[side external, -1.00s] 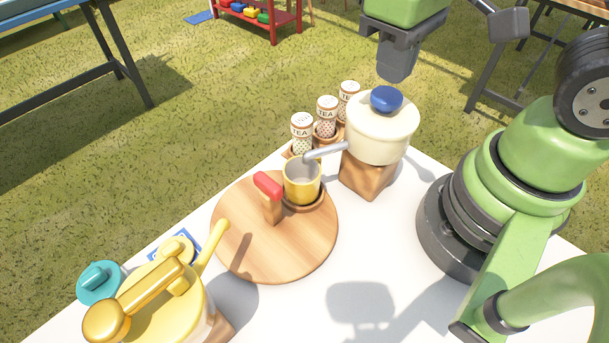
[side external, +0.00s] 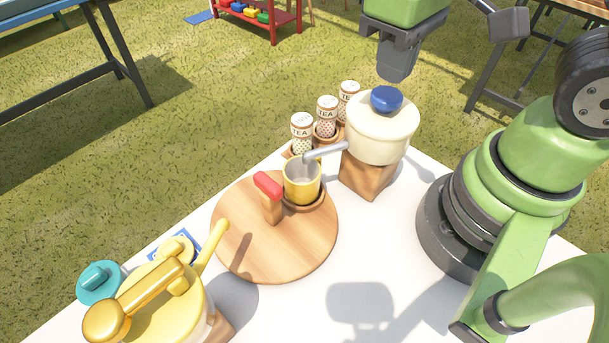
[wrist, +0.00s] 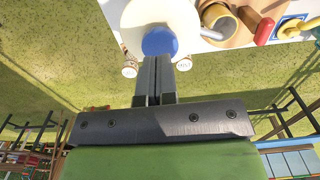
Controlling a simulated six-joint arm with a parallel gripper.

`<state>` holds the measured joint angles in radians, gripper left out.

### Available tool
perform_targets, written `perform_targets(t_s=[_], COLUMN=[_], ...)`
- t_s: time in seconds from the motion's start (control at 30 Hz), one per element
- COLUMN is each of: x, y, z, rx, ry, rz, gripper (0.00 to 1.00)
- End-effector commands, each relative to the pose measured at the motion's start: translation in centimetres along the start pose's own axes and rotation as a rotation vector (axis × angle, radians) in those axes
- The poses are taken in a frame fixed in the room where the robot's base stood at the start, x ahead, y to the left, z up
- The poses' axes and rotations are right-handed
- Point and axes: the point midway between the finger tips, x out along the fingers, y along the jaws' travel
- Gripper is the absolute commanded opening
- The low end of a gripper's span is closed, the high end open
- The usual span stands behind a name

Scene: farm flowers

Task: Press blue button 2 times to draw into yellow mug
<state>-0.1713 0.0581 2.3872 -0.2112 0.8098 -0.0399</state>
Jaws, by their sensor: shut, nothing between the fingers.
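The blue button (side external: 386,99) is a domed knob on top of a cream dispenser (side external: 378,137) on a wooden block. In the wrist view the button (wrist: 159,41) shows just past my fingertips. My gripper (side external: 396,72) is shut and empty, above the button with a visible gap in the side view; it also shows in the wrist view (wrist: 155,62). The yellow mug (side external: 302,184) stands upright on a round wooden board (side external: 270,258), under the dispenser's grey spout (side external: 325,152). The mug's inside looks grey; its contents cannot be told.
A red-topped wooden handle (side external: 269,188) rises from the board. A yellow pot (side external: 168,310) with a gold handle and a teal lid (side external: 100,283) stand at the front left. The white table (side external: 300,315) is clear at the front.

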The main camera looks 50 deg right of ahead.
Motion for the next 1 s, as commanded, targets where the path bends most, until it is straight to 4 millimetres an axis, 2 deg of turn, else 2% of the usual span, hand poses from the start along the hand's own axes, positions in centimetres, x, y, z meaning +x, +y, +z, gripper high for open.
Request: perform_targets(t_s=[0.43, 1.0], x=[0.1, 2.0], y=[0.0, 0.0], z=[0.0, 0.1], rx=[0.0, 0.001], ry=[-0.001, -0.003], rz=[0.0, 0.0], gripper=[0.0, 0.0])
